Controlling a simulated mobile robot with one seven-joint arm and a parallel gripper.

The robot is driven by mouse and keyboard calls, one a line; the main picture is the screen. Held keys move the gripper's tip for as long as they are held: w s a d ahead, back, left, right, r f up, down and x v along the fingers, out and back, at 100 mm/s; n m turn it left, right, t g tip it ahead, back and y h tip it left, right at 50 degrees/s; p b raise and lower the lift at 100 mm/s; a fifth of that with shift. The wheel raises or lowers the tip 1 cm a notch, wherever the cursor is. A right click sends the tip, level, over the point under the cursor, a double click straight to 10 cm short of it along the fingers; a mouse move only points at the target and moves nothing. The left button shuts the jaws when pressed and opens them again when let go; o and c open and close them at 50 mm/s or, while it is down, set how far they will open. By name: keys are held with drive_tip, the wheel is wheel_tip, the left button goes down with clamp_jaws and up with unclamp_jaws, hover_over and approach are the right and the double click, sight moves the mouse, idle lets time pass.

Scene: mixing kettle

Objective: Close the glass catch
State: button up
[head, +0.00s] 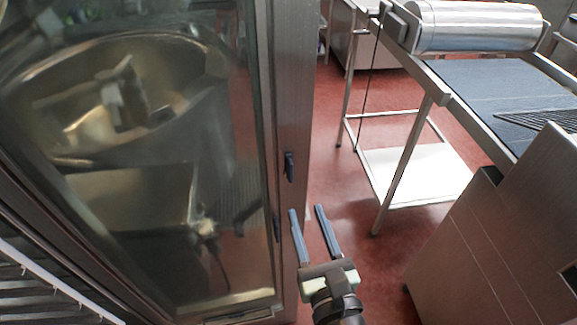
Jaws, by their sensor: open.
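A small dark catch (289,167) sits on the metal frame at the right edge of a glass door (150,215). A second small dark fitting (276,229) shows lower on the same edge. The glass panel appears to lie against its frame, but I cannot tell whether the catch is engaged. My gripper (307,210) is open and empty, with its two blue-grey fingers pointing up in the picture. It is below and slightly right of the catch, apart from it in the picture.
Behind the glass is a large metal mixing kettle (60,80). At right stands a metal-framed table (433,95) with a roller (475,25) and a white lower shelf (415,175). A steel cabinet (500,235) is at lower right. Red floor (325,165) lies between.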

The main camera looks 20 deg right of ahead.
sight(291, 172)
drive_tip(key=w, duration=0.3)
drive_tip(key=w+d, duration=0.1)
drive_tip(key=w, duration=0.5)
drive_tip(key=shift+w+d, duration=0.15)
drive_tip(key=shift+d, duration=0.2)
drive_tip(key=shift+p, duration=0.3)
drive_tip(key=shift+w+d, duration=0.15)
drive_tip(key=shift+w, duration=0.3)
clamp_jaws()
